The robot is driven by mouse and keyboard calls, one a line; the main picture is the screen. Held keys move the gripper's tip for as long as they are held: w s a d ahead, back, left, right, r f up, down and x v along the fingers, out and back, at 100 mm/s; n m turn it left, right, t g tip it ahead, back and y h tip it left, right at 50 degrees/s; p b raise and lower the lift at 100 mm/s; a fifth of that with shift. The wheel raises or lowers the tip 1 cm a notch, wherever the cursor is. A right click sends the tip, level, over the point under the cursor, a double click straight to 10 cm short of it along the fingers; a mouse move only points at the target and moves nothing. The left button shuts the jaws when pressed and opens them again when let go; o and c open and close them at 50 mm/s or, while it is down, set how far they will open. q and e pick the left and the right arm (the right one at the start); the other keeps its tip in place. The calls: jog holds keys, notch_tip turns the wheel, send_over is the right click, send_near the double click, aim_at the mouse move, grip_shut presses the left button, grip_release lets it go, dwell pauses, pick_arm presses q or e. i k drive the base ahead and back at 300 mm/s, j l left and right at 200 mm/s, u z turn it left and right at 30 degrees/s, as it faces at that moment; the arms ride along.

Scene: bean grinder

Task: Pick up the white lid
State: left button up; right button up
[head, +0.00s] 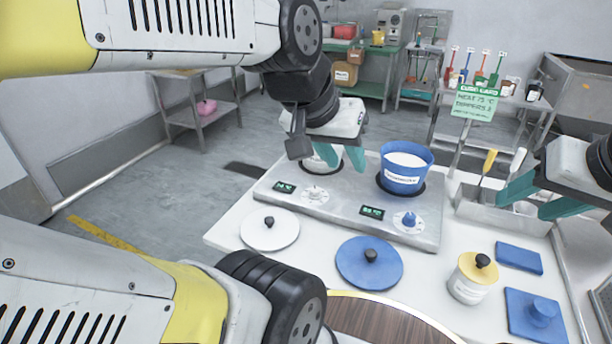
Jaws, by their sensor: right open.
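The white lid (285,238) is a flat round disc with a black knob. It lies on the white table at the left, in front of the steel hot plate. My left gripper (342,157) is behind and to the right of the lid, over the left burner, with its teal fingers apart in the picture. My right gripper (537,200) is open at the right, over the steel utensil tray, far from the lid.
A blue pot (404,181) with white contents stands on the right burner of the hot plate (330,207). The steel utensil tray (480,207) stands at the right.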

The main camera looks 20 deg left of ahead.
aim_at(273, 228)
jog(key=u, duration=0.8)
